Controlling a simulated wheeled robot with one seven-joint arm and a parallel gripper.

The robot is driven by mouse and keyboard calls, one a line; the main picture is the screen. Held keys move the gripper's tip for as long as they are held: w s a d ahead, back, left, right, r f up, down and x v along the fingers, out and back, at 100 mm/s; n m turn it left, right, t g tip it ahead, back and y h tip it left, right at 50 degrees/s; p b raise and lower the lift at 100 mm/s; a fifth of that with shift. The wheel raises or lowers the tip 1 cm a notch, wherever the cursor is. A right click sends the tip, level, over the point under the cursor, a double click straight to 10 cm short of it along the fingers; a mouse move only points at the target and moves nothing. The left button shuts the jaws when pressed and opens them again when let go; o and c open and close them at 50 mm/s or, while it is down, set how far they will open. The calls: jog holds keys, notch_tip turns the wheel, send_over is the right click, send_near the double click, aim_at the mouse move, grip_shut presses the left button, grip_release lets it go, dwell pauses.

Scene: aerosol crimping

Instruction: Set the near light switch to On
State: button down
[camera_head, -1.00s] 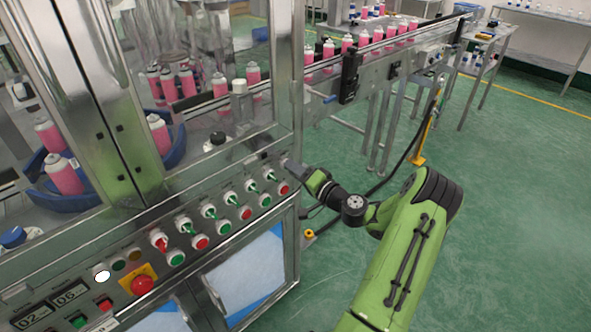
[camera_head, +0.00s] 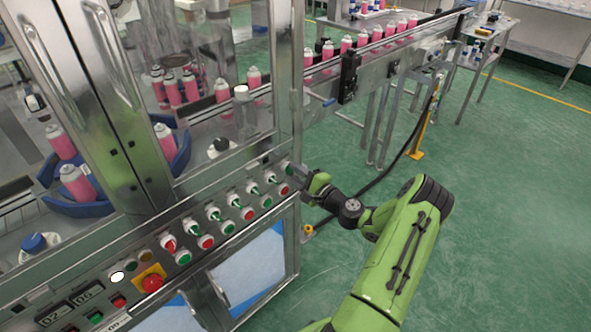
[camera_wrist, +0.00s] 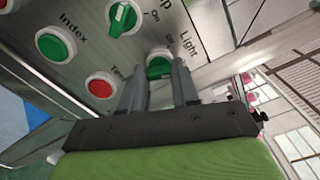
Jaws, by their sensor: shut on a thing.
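The light switch is a round green knob (camera_wrist: 159,65) under the label "Light" in the wrist view, with small position marks beside it. Its lower part is hidden between my fingers, and I cannot tell which mark it points to. My gripper (camera_wrist: 160,88) is shut on this knob, with one dark finger on each side. In the head view my gripper (camera_head: 297,170) reaches the far right end of the machine's control panel and covers most of the switch there.
A green knob (camera_wrist: 123,17), a green "Index" button (camera_wrist: 56,45) and a red button (camera_wrist: 101,86) sit close beside the switch. A conveyor (camera_head: 375,62) with pink cans runs behind. The green floor (camera_head: 510,200) at right is clear.

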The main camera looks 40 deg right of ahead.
jog(key=shift+m+p, duration=0.3)
jog(key=shift+m, duration=0.3)
jog(key=shift+f, duration=0.1)
jog(key=c, duration=0.8)
grip_release()
jog(key=shift+c, duration=0.2)
jog(key=s+p, duration=0.1)
jog(key=s, duration=1.4)
jog(key=shift+s+d+p, duration=0.2)
jog(key=shift+s+p, duration=0.15)
jog(key=shift+s, duration=0.05)
